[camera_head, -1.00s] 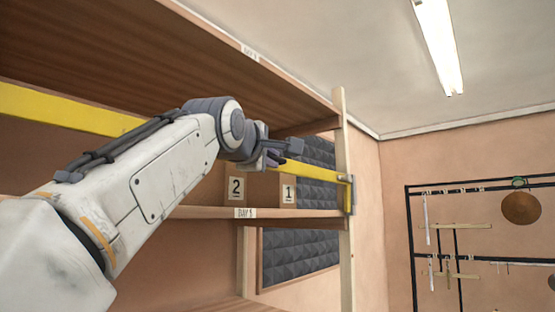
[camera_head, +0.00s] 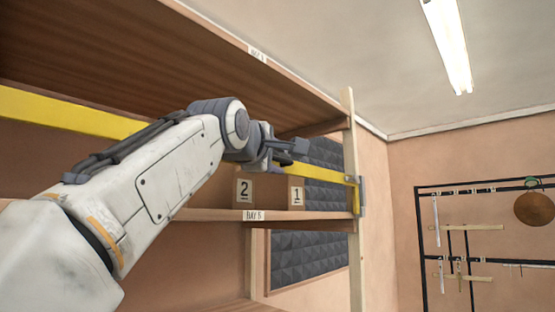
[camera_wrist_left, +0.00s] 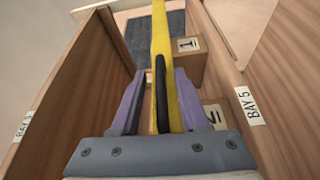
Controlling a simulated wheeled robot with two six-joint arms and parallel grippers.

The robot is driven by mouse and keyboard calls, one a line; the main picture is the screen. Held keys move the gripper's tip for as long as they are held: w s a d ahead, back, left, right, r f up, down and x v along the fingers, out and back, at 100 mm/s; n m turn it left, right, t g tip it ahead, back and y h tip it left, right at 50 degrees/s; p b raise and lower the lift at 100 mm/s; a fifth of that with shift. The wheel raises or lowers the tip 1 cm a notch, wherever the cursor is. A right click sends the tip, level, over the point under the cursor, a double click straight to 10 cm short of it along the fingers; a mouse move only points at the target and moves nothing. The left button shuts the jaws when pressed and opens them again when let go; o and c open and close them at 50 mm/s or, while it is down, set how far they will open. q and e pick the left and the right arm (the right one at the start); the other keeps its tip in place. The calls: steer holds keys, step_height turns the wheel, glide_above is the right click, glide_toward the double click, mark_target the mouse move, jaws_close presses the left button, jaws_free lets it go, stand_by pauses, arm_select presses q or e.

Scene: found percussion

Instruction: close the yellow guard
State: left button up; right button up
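The yellow guard (camera_head: 322,173) is a long flat bar running along the front of the shelf bay, from the left edge to a grey bracket (camera_head: 361,196) on the right post. My left gripper (camera_head: 285,155) is at the bar, left of the bracket. In the left wrist view, its two purple fingers (camera_wrist_left: 160,88) stand on either side of the yellow guard (camera_wrist_left: 159,30) and its black handle (camera_wrist_left: 161,85). Gaps show between the fingers and the handle, so the gripper looks open around it. The arm hides part of the bar. My right gripper is out of view.
Boxes marked 2 (camera_head: 244,193) and 1 (camera_head: 290,192) stand on the shelf behind the bar. A wooden shelf board (camera_head: 190,70) is above.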

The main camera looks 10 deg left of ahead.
arm_select(q)
steer(key=shift+s, duration=0.25)
steer(key=s+a+b, duration=0.2)
steer(key=s+b, duration=0.2)
steer(key=s, duration=0.5)
steer(key=shift+s+f, duration=0.15)
steer(key=shift+s, duration=0.25)
steer(key=shift+f, duration=0.1)
